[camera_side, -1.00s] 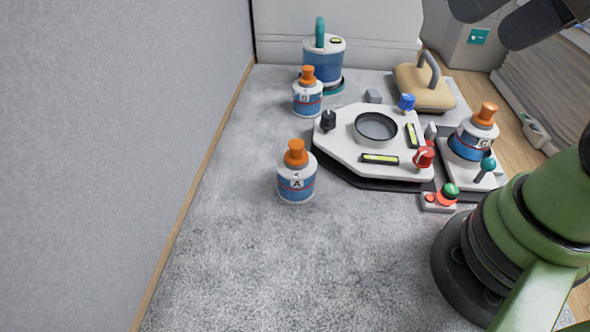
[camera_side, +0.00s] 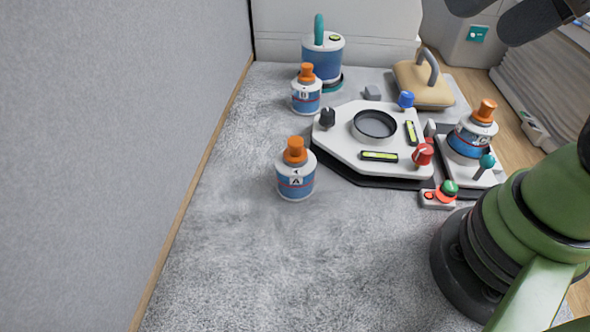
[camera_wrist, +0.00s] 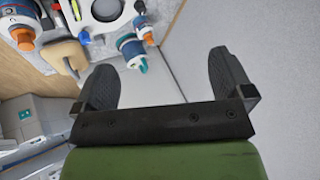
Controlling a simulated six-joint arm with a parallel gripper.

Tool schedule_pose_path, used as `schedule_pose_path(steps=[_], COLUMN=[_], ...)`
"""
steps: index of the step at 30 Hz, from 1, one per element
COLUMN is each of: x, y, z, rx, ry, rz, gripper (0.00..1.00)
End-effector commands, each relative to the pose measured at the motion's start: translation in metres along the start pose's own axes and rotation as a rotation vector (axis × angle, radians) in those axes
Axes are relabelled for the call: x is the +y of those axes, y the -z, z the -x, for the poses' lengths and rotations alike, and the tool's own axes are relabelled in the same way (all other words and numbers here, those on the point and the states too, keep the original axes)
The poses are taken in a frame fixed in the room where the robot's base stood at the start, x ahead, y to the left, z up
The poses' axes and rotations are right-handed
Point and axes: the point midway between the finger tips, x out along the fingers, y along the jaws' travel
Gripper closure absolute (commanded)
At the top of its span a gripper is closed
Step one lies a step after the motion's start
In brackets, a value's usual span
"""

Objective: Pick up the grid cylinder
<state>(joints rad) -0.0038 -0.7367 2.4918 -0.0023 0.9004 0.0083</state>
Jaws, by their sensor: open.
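No label marks which object is the grid cylinder, so I cannot tell. A large blue-and-white cylinder with a teal handle (camera_side: 322,62) stands upright at the back; it also shows in the wrist view (camera_wrist: 131,47). Three white-and-blue bottles with orange caps stand upright: bottle A (camera_side: 295,182) at the front, another bottle (camera_side: 306,97) behind it, and a right-hand bottle (camera_side: 470,139) on a white stand. My gripper (camera_wrist: 163,72) is open and empty in the wrist view, its dark fingers wide apart, above and clear of the objects.
A white octagonal station (camera_side: 345,140) with a round dish (camera_side: 374,124) and coloured knobs sits mid-scene. A tan block with a grey handle (camera_side: 423,88) lies behind it. A small button box (camera_side: 437,199) is at front right. A grey wall (camera_side: 120,130) bounds the left. The front carpet is clear.

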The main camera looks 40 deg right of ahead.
Motion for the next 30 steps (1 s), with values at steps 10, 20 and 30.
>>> schedule_pose_path(steps=[10,20,30], x=[-0.031,-0.066,-0.073], y=[0.041,0.043,0.014], z=[-0.054,-0.167,-0.24], rx=[-0.213,-0.4,-0.46], ry=[-0.105,-0.31,-0.451], rz=[-0.116,-0.227,-0.273], gripper=[0.02,0.02,0.02])
